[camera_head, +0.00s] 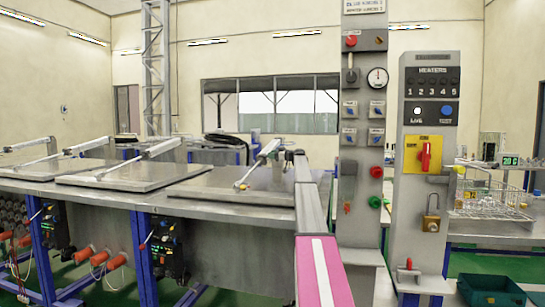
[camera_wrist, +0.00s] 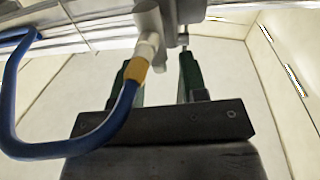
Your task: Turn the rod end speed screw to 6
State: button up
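My gripper (camera_wrist: 156,60) shows in the wrist view, with two dark green fingers apart and pale wall visible between them. A grey cylinder end (camera_wrist: 165,15) lies just past the fingertips. A pale fitting with an orange collar (camera_wrist: 153,50) and a blue hose (camera_wrist: 75,147) overlaps the left finger. A thin pin-like part (camera_wrist: 184,38) is at the right fingertip; I cannot tell whether it is the speed screw or touches the finger. In the head view, a pneumatic cylinder (camera_head: 262,158) slants over the nearest lid; my gripper is not distinct there.
Metal lids (camera_head: 120,175) with cylinders line the bench at left. A grey control post (camera_head: 361,200) with gauge and buttons and a heater panel (camera_head: 423,180) with a red switch stand at right. A wire basket (camera_head: 490,205) and a green bin (camera_head: 490,291) are further right.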

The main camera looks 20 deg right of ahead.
grip_shut()
jog(key=shift+s, duration=0.1)
jog(key=m+t+h, duration=0.2)
jog(key=m+h, duration=0.2)
jog(key=h, duration=0.1)
jog(key=a+m+t+h, duration=0.1)
jog(key=m+t+h, duration=0.1)
jog(key=m+h, duration=0.2)
jog(key=m+t+h, duration=0.2)
jog(key=m+h, duration=0.2)
jog(key=h, duration=0.2)
jog(key=shift+s+a+f+t, duration=0.15)
jog(key=shift+s+a+t, duration=0.1)
jog(key=shift+t, duration=0.15)
jog(key=shift+h, duration=0.5)
jog(key=shift+o, duration=0.3)
grip_release()
